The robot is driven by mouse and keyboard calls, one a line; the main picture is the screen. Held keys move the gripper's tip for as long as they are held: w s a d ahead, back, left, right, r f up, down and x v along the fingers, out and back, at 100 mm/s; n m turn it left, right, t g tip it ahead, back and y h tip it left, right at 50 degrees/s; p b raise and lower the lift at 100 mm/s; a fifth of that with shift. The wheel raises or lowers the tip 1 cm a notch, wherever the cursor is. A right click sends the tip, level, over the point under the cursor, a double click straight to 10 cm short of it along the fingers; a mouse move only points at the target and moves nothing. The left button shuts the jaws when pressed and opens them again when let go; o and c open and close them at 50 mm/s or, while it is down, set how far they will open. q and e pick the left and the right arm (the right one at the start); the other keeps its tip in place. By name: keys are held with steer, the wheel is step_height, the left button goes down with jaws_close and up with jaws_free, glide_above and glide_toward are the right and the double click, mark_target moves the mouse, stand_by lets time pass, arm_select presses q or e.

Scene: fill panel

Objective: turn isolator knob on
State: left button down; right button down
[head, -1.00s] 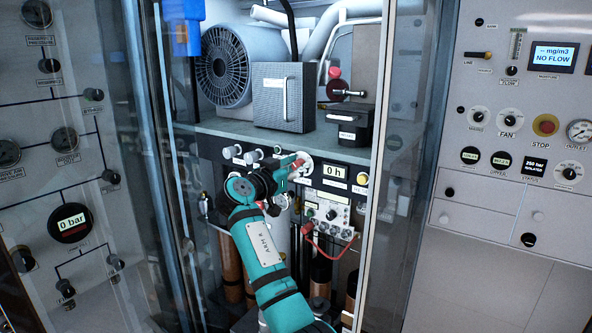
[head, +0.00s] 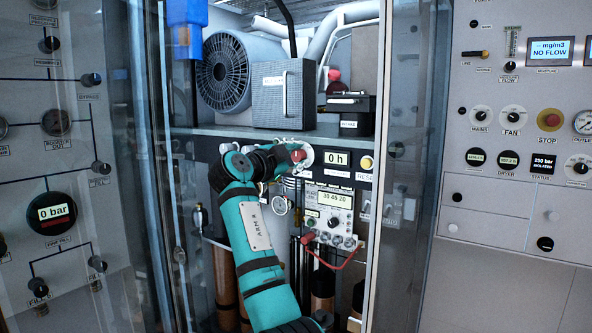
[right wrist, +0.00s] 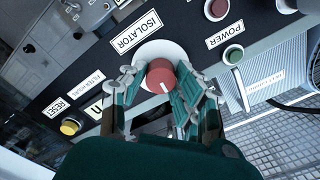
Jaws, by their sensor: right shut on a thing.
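The red isolator knob (right wrist: 163,77) sits on a round white plate (right wrist: 168,49) on the black control strip, under the ISOLATOR label (right wrist: 136,32) in the right wrist view. A white mark shows on the knob's face. My right gripper (right wrist: 160,90) is shut on the knob, with a finger on each side of it. In the head view the knob (head: 298,154) shows at the tip of my teal right arm, and my right gripper (head: 283,160) partly hides the plate. My left gripper is not in view.
Right of the knob are a "0 h" display (head: 337,160) and a yellow button (head: 366,162). Below is a meter box (head: 330,212) with a red lead. Glass door panels (head: 150,170) flank the opening. A green power button (right wrist: 233,54) is near the knob.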

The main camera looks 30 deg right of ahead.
steer(key=m+b, duration=0.1)
steer(key=m, duration=0.2)
steer(key=shift+f+m, duration=0.1)
steer(key=shift+m, duration=0.3)
steer(key=m+b, duration=0.1)
steer(key=m, duration=0.3)
stand_by(0.4)
steer(key=c, duration=1)
jaws_free()
steer(key=v, duration=1.2)
steer(key=shift+s, duration=0.1)
steer(key=shift+f, duration=0.1)
